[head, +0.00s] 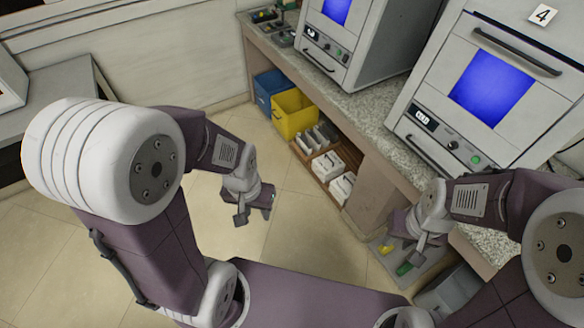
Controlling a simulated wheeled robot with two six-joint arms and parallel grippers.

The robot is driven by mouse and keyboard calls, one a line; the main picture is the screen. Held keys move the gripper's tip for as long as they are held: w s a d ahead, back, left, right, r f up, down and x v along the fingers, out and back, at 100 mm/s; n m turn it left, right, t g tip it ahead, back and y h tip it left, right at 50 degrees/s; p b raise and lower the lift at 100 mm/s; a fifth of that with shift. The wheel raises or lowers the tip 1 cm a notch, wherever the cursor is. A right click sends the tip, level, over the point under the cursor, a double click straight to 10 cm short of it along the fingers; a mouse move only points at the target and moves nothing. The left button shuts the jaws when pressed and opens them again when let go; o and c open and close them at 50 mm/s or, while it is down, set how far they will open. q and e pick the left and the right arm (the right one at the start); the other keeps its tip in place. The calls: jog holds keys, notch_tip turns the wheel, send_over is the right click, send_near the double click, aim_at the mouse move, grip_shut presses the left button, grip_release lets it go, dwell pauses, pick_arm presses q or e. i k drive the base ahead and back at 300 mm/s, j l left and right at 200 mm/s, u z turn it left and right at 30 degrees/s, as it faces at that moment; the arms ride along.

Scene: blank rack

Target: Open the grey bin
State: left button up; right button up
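A grey bin-like box (452,291) stands low at the lower right, partly hidden by my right arm. I cannot tell whether it has a lid or is shut. My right gripper (414,250) hangs just above and left of it, in front of a shallow grey tray (419,273); whether it touches anything is unclear. My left gripper (246,212) hangs over bare floor in the middle, apart from everything. Nothing shows in it. The fingers of both grippers are too small to tell open from shut.
Green and yellow pieces (404,268) lie in the tray. A blue bin (270,88) and an open yellow bin (295,113) stand under the counter (372,130), beside wooden trays of white items (341,187). Two machines with blue windows (490,95) stand on the counter. Floor (300,235) is clear centrally.

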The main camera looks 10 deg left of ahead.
aim_at(448, 293)
jog(key=z, duration=2.1)
